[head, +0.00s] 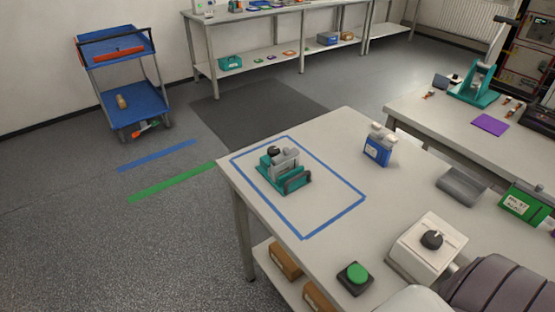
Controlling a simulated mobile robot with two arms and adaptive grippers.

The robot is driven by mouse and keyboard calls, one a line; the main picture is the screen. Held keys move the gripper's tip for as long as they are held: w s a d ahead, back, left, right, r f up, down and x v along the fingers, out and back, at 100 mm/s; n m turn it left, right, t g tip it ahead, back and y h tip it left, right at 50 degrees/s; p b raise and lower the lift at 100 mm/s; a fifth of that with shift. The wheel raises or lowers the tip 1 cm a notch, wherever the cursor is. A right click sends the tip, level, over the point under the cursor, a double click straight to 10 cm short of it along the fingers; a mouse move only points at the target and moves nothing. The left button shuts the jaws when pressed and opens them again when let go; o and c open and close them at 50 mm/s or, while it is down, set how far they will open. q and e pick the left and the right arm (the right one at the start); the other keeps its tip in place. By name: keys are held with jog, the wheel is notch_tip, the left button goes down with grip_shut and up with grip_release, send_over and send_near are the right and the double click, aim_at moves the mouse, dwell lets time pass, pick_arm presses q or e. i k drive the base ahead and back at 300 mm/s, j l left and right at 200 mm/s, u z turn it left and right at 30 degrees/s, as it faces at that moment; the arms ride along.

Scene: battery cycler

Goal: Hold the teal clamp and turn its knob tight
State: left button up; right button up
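The teal clamp (296,185) stands on the near table inside a blue tape rectangle, near the table's left corner. It has a teal base, a grey block between its jaws and a dark bar at its front right. A black knob (273,152) shows at its upper left. Nothing is touching the clamp. Neither of my grippers is in view. How tight the knob is cannot be told.
A blue and white cell (377,150), a white box with a black dial (428,248), a green button (357,274) and a grey tray (461,186) share the near table (335,254). The tabletop around the clamp is clear. A blue cart (133,98) stands far left.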

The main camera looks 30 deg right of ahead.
aim_at(273, 151)
jog(key=i+z, duration=0.2)
jog(key=z, duration=1.4)
jog(key=i+j+z, duration=0.15)
jog(key=j+z, duration=0.65)
jog(key=j, duration=0.2)
jog(key=j+z, duration=0.4)
jog(key=j, duration=1.5)
jog(key=z, duration=0.05)
